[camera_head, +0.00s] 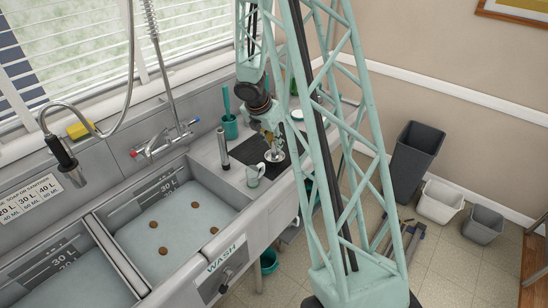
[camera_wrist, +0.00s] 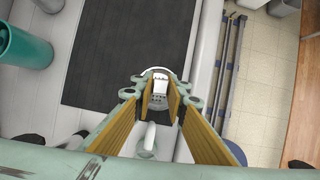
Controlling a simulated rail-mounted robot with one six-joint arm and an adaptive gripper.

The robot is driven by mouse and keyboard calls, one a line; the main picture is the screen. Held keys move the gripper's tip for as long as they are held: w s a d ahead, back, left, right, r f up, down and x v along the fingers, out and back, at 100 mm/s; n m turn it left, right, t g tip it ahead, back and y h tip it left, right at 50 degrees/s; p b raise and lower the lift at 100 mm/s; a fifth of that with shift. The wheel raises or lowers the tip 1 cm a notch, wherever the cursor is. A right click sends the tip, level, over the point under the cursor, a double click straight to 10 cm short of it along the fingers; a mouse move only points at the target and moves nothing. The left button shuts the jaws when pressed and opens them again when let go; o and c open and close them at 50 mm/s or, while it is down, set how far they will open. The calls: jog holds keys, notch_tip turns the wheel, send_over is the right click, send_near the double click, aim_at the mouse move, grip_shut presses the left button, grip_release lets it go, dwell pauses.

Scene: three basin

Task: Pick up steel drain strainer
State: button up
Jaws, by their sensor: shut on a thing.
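The steel drain strainer (camera_head: 275,156) is a small shiny round disc at the right edge of the dark mat (camera_head: 256,150) on the counter. My gripper (camera_head: 271,139) points down over it, with its fingers at the strainer's top. In the wrist view the strainer's pale rim (camera_wrist: 158,72) and some small holes show between the yellow-padded fingers (camera_wrist: 160,100), which are shut on it. The fingers hide part of it. I cannot tell whether its underside touches the mat.
A teal cup (camera_head: 230,126) holds a tool behind. The wash basin (camera_head: 170,222) lies left, with several brown discs in it. Grey bins (camera_head: 417,150) stand on the floor at right.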

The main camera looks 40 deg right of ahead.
jog(key=shift+r+p, duration=1.2)
jog(key=shift+r, duration=0.25)
jog(key=shift+r, duration=0.1)
